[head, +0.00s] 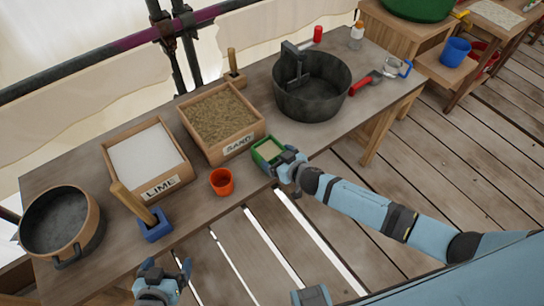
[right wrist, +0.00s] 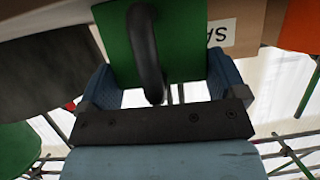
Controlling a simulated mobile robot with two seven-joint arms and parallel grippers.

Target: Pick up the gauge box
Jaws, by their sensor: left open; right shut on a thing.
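The gauge box (head: 268,151) is a small green open-topped box by the front edge of the table, in front of the sand box. My right gripper (head: 287,165) is shut on it from the front right. In the right wrist view the green side of the gauge box (right wrist: 181,55) and its curved black handle (right wrist: 146,50) show between the blue fingers. I cannot tell whether the box touches the table. My left gripper (head: 165,280) is open and empty, low in front of the table and well apart from the gauge box.
The sand box (head: 238,148) stands just behind the gauge box, with the lime box (head: 162,190) to its left. An orange cup (head: 221,183) stands left of the gauge box. A dark round pan (head: 315,108) and a red-handled scoop (head: 362,86) are further right.

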